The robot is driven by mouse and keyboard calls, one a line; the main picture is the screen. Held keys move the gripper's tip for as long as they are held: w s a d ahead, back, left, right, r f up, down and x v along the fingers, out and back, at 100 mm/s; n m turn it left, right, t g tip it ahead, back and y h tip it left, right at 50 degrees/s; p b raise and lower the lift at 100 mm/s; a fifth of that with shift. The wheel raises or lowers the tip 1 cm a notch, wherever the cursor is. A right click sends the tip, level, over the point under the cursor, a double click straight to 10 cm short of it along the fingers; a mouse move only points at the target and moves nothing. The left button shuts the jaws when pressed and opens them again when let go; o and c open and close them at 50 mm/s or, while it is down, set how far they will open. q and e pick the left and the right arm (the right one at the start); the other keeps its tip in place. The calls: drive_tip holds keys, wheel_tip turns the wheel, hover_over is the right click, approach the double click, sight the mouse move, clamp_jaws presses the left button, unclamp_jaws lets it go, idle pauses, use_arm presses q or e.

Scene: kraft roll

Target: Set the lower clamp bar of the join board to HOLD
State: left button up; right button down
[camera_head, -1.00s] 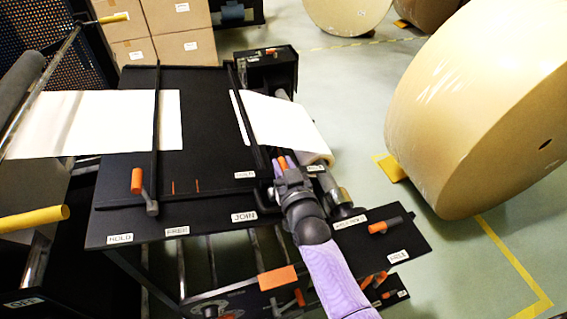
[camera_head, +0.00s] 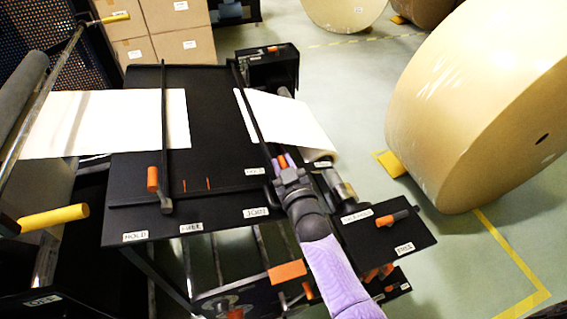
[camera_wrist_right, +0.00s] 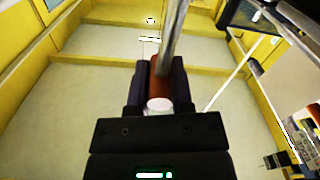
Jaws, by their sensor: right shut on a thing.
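The black join board (camera_head: 215,100) bears a JOIN label (camera_head: 255,212) on its front edge. A dark left clamp bar (camera_head: 164,120) crosses it, with an orange handle (camera_head: 152,179) at its near end. A right clamp bar (camera_head: 252,115) runs along the right side towards my right gripper (camera_head: 281,160). In the right wrist view my gripper (camera_wrist_right: 159,85) is shut around an orange-brown grip (camera_wrist_right: 158,88) with a metal rod beyond it. The head view hides most of this grip. I cannot tell which bar is the lower one. My left gripper is not in view.
HOLD (camera_head: 135,236) and FREE (camera_head: 191,228) labels sit on the board's front edge. White paper (camera_head: 100,120) lies at left; another sheet (camera_head: 290,120) hangs at right. A big kraft roll (camera_head: 470,110) stands at right. A side plate (camera_head: 385,235) has another orange-tipped lever (camera_head: 385,220).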

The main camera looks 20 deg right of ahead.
drive_tip(key=c, duration=0.5)
unclamp_jaws()
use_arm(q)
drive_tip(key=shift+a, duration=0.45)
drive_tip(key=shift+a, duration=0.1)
use_arm(e)
drive_tip(key=shift+s, duration=0.1)
drive_tip(key=shift+s, duration=0.35)
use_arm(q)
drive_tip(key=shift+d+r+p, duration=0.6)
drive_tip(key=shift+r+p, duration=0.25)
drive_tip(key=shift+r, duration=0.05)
use_arm(e)
drive_tip(key=s, duration=0.9)
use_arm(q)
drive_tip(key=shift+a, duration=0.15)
use_arm(e)
drive_tip(key=shift+d, duration=0.1)
